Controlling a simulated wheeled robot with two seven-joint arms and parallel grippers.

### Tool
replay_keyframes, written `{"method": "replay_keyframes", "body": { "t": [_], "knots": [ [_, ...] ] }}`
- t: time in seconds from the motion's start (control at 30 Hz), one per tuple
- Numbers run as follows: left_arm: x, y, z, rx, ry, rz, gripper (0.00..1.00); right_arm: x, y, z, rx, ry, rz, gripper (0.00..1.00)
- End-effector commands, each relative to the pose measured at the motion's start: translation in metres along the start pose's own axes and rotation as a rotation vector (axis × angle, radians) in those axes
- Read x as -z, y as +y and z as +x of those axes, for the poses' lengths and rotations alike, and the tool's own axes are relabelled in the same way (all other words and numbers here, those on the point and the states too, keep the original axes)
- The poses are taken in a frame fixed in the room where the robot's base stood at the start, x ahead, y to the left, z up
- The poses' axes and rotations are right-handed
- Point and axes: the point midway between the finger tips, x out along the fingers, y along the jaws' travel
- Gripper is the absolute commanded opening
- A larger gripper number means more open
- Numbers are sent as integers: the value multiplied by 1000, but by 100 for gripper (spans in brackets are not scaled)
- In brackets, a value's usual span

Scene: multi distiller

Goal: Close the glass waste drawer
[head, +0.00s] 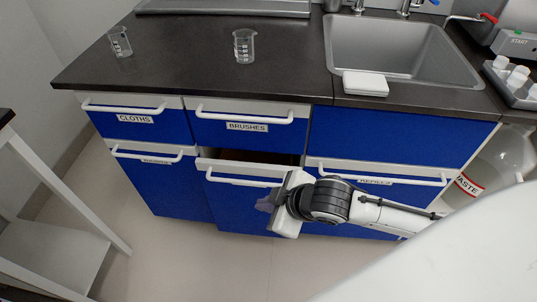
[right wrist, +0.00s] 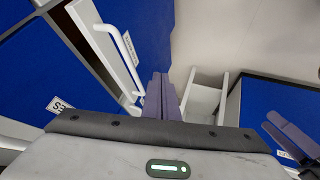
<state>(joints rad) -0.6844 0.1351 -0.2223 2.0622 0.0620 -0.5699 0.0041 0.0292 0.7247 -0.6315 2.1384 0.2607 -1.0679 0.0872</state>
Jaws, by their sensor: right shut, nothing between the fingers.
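In the head view a blue drawer (head: 222,200) in the lower row, under the one marked BRUSHES, stands partly pulled out. A dark gap shows above its white top strip, and a white bar handle (head: 240,181) crosses its front. No label is readable on it, so I cannot confirm it is the glass waste drawer. My right gripper (head: 264,205) is at the right part of this front; its purple fingers are shut and empty. Whether they touch is unclear. In the right wrist view the fingers (right wrist: 160,96) point past a handle (right wrist: 122,52). Other purple fingers (right wrist: 290,138), apparently my left gripper's, show at right.
The drawers marked CLOTHS (head: 135,119) and BRUSHES (head: 247,127) look shut. Two beakers (head: 244,46) (head: 120,42) stand on the dark counter (head: 185,68), left of the sink (head: 400,55). A white table frame (head: 65,195) is at left. The floor between is clear.

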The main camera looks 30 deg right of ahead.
Motion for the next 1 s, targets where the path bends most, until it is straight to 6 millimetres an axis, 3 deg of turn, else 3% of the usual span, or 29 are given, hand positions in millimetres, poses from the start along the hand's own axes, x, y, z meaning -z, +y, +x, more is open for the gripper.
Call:
{"method": "replay_keyframes", "body": {
  "t": [0.03,0.1,0.23,0.37,0.8,1.0],
  "knots": [
    [9,0,-12,6,-3,2,59,8,30,-18,-39,-32,-46,0],
    [10,-1,-16,12,-1,6,59,7,54,-27,-76,-72,-83,0],
    [10,-2,-18,18,1,12,59,3,79,-34,-114,-115,-113,0],
    [6,-3,-15,18,2,13,59,-1,84,-23,-121,-124,-116,0],
    [-5,-5,-4,14,7,10,59,-9,92,51,-120,-120,-116,0],
    [-6,-5,-3,13,7,9,59,-9,94,63,-120,-119,-117,0]
  ]
}}
